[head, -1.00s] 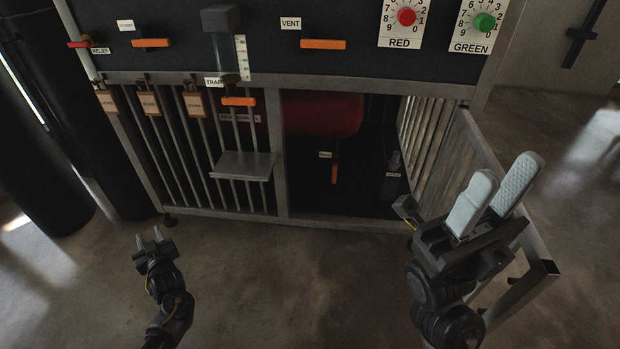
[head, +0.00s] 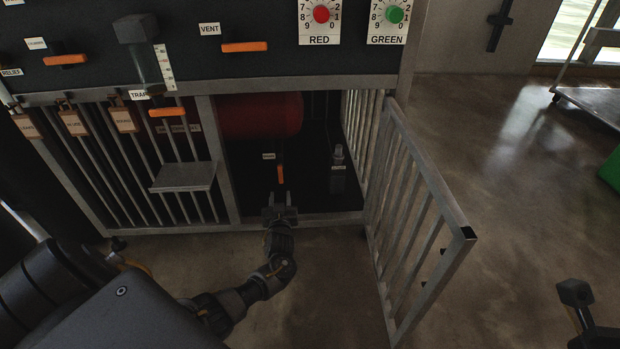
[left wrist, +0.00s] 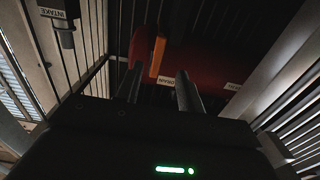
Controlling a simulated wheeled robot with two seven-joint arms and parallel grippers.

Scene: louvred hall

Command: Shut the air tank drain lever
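The orange drain lever (head: 281,174) hangs straight down inside the open cabinet bay, below a small white label (head: 269,156) and the red air tank (head: 262,115). My left gripper (head: 279,207) is at the bay's lower front edge, just below the lever in the picture, pointing in. In the left wrist view, my left gripper (left wrist: 160,90) has its two dark fingers apart. The orange lever (left wrist: 157,57) shows beyond and between them, nearer one finger; I cannot tell whether it touches. The drain label (left wrist: 168,79) is beside it.
A barred gate (head: 415,225) stands swung open right of the bay. A dark fitting (head: 338,158) with a label stands inside at right, the intake label (left wrist: 52,13) in the wrist view. A small grey shelf (head: 183,177) juts from the bars at left.

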